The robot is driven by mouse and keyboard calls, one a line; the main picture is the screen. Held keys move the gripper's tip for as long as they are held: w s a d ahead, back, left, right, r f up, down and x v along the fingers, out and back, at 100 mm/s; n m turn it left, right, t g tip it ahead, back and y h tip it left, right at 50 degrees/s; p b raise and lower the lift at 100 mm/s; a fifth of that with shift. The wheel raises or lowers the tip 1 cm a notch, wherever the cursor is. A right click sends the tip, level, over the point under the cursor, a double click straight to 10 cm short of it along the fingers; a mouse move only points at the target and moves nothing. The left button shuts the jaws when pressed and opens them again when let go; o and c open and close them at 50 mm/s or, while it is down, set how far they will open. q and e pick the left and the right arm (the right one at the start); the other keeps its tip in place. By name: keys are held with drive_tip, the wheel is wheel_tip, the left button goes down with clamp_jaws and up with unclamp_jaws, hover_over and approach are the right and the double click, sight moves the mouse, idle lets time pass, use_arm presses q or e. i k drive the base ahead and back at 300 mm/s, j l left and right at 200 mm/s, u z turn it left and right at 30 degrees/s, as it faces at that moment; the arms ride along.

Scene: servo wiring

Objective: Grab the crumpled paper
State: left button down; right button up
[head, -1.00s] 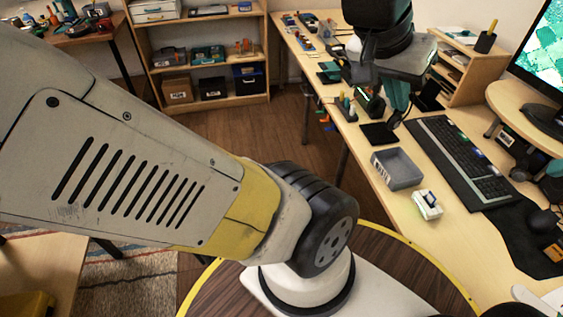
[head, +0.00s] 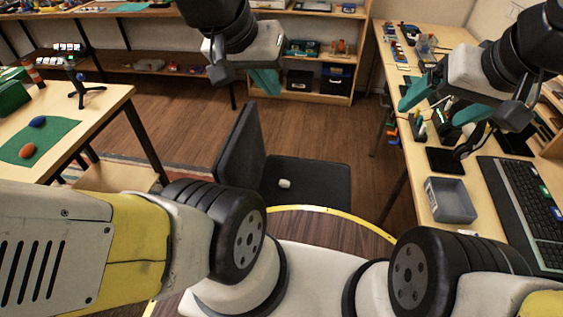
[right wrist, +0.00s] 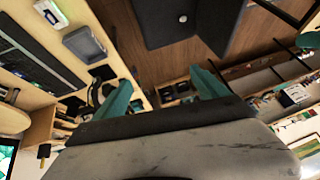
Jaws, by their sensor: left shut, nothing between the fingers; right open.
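A small white lump (head: 284,183), which looks like the crumpled paper, lies on the dark chair's seat (head: 325,190). It also shows in the right wrist view (right wrist: 183,18), near the top edge. My left gripper (head: 265,82) hangs at the top centre of the head view, beyond the chair, with its teal fingers together and nothing in them. My right gripper (head: 440,105) is over the right-hand desk, its teal fingers wide apart and empty. In the right wrist view its fingers (right wrist: 162,92) stand apart below the chair in the picture. Neither gripper touches the lump.
The chair's tall backrest (head: 240,145) stands left of its seat. The right desk holds a grey tray (head: 450,200) and keyboard (head: 525,205). A left table carries a green mat (head: 45,140). Shelves (head: 318,95) stand behind. Open floor lies between table and chair.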

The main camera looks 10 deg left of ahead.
sight(285, 184)
drive_tip(key=u, duration=0.55)
drive_tip(key=i+j+z, duration=0.1)
drive_tip(key=j, duration=0.3)
drive_tip(key=i+j+z, duration=0.15)
drive_tip(key=j, duration=0.2)
drive_tip(key=i+j+z, duration=0.1)
drive_tip(key=j, duration=0.3)
drive_tip(key=j+z, duration=0.1)
drive_tip(key=j, duration=0.3)
drive_tip(key=i, duration=0.05)
